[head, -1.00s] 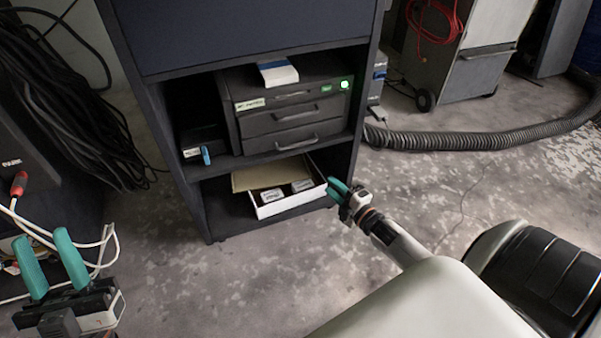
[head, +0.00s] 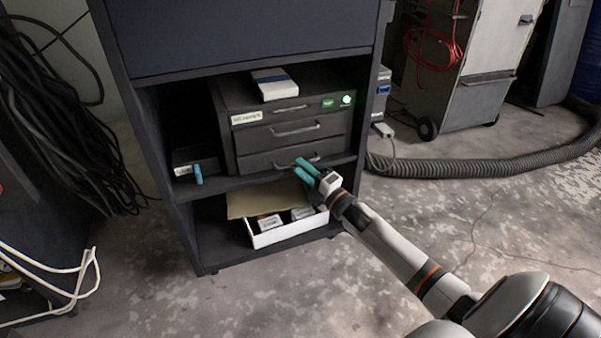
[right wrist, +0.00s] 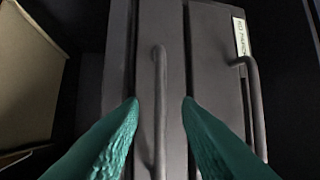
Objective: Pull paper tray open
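The dark grey printer-like unit (head: 230,140) sits on the cabinet's middle shelf, with two drawer fronts, both closed. The lower drawer (head: 250,162) has a bar handle (head: 283,166); the upper drawer (head: 255,138) has a bar handle (head: 297,130). My right gripper (head: 302,167) is in front of the lower drawer handle. In the right wrist view its teal fingers (right wrist: 160,100) are open, with one handle (right wrist: 159,110) between them and the other handle (right wrist: 253,105) to the right. Contact with the handle cannot be told. My left gripper is out of view.
A white box (head: 276,237) with a cardboard flap stands on the lower shelf below my right arm. A blue-and-white box (head: 274,84) lies on top of the unit. Cables (head: 70,130) hang at the left; a grey hose (head: 480,143) lies on the right floor.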

